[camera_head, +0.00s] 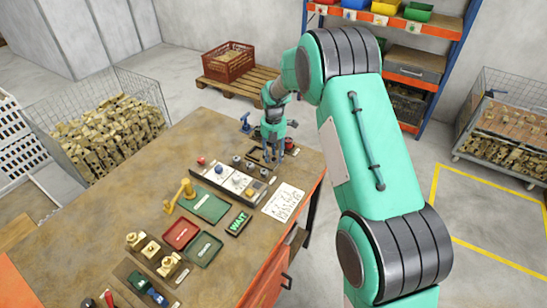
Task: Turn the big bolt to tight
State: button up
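My gripper (274,153) points down over the far right part of the workbench, at a dark frame-like fixture (254,154). It is small and dark here, and I cannot tell whether its fingers are open or shut. A row of small grey round parts (250,167) stands just left of and in front of it. I cannot make out which part is the big bolt; it may be hidden by the gripper. A long panel (233,183) with a blue knob (219,169) and a red knob (201,160) lies in front of that row.
A blue-handled tool (246,122) stands behind my gripper.

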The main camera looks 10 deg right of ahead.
jog(key=shift+f, duration=0.3)
grip_shut()
jog(key=shift+r, duration=0.1)
jog(key=shift+m+p, duration=0.7)
jog(key=shift+m, duration=0.1)
jog(key=shift+m+p, duration=0.65)
jog(key=shift+m, duration=0.85)
grip_release()
